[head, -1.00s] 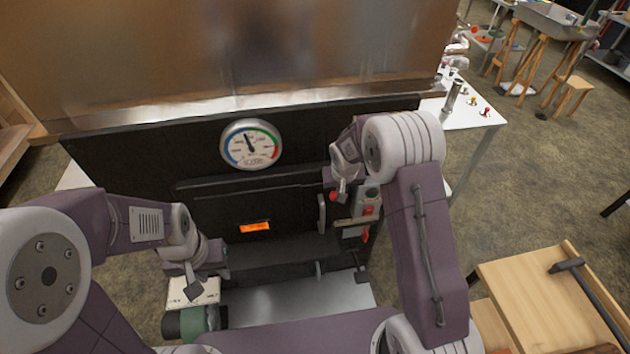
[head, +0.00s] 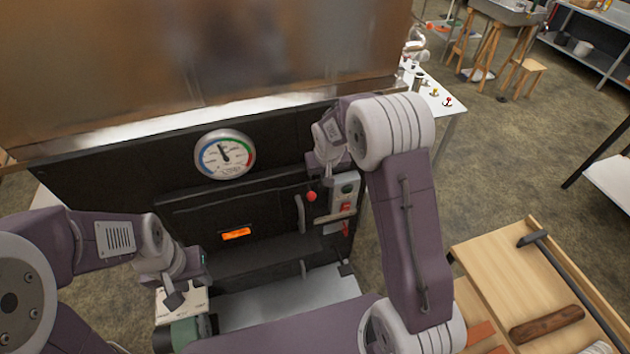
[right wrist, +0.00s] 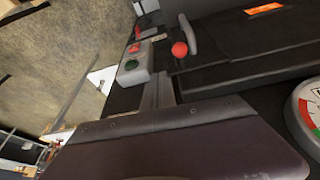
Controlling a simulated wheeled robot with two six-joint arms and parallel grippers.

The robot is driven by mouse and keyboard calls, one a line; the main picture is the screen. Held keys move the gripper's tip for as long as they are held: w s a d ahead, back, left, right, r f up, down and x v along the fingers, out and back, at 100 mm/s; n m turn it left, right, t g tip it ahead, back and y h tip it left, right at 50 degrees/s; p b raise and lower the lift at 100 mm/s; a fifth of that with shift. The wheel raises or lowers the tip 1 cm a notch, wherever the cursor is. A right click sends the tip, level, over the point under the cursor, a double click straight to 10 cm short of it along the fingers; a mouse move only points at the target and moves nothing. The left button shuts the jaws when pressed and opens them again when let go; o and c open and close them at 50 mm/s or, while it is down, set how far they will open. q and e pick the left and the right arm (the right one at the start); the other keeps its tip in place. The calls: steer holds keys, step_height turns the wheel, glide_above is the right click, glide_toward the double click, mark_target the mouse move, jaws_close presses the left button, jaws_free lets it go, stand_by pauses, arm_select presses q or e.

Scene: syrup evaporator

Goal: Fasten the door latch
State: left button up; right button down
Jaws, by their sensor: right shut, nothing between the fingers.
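The black firebox door (head: 205,262) has a small orange glowing window (head: 236,234) and a vertical handle (head: 300,213) near its right edge. A red ball knob (head: 311,196), apparently the end of the latch, sits beside the handle; in the right wrist view it also shows (right wrist: 179,49) close to the handle. I cannot tell whether the latch is engaged. My right gripper (head: 323,176) is shut and empty, just above and right of the knob, apparently apart from it. My left gripper (head: 174,298) is low at the left, over a pale box; its opening is unclear.
A switch box (head: 344,192) with green and red buttons is mounted right of the door, close to my right gripper. A round gauge (head: 224,155) is above the door. A wooden table (head: 495,265) with a hammer (head: 560,270) stands at the right.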

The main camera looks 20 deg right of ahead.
steer(key=shift+s+d+r, duration=0.3)
steer(key=shift+d+r, duration=0.25)
steer(key=shift+r, duration=0.2)
steer(key=shift+s+d+r, duration=0.3)
steer(key=shift+d+r, duration=0.3)
steer(key=shift+r, duration=0.15)
steer(key=shift+s+d+r, duration=0.3)
steer(key=shift+d+r, duration=0.25)
steer(key=shift+r, duration=0.2)
steer(key=shift+w, duration=0.1)
